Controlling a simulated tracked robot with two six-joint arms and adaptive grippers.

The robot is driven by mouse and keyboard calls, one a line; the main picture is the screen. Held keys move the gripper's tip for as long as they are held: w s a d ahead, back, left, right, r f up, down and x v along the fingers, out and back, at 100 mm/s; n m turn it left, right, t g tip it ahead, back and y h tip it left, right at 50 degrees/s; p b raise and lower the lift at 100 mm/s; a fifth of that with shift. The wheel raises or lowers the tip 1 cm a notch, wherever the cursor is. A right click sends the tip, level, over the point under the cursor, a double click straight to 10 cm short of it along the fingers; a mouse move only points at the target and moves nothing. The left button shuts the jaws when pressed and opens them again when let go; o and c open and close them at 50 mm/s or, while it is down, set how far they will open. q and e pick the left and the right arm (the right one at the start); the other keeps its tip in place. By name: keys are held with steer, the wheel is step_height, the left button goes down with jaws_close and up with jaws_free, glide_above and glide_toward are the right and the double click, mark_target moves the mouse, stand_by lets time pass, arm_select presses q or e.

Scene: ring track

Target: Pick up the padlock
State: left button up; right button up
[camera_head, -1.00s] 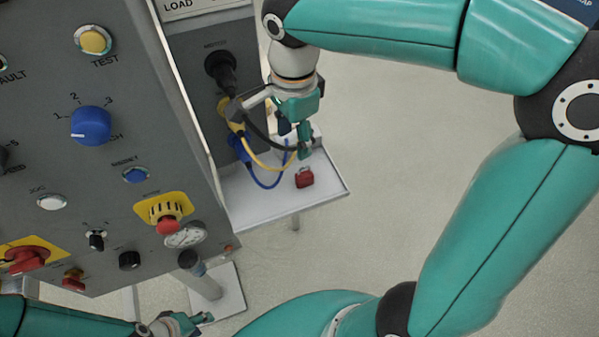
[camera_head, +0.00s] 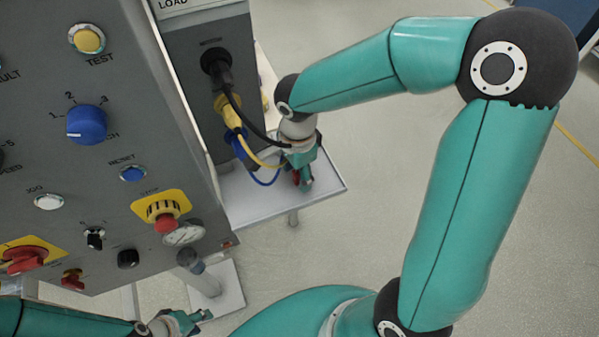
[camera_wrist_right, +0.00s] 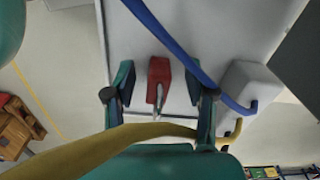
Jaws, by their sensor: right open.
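The red padlock (camera_wrist_right: 158,72) with its grey shackle lies on the white tray (camera_head: 252,204). My right gripper (camera_wrist_right: 165,82) is open over it, with one finger on each side of the padlock in the right wrist view and gaps between. In the head view my right gripper (camera_head: 303,182) hides most of the padlock, leaving only a bit of red (camera_head: 295,178). Whether the fingers reach down to its height is hard to tell. My left gripper (camera_head: 200,318) is at the bottom, below the panel and away from the padlock; its jaws are too small to read.
A yellow cable (camera_wrist_right: 90,150) and a blue cable (camera_wrist_right: 170,42) cross close to my right gripper. They and a black cable (camera_head: 245,118) hang from the grey panel (camera_head: 190,90) on the left. A pale block (camera_wrist_right: 245,82) stands on the tray beside the right finger.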

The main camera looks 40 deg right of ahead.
steer(key=shift+f, duration=0.3)
jaws_close()
steer(key=shift+r, duration=0.1)
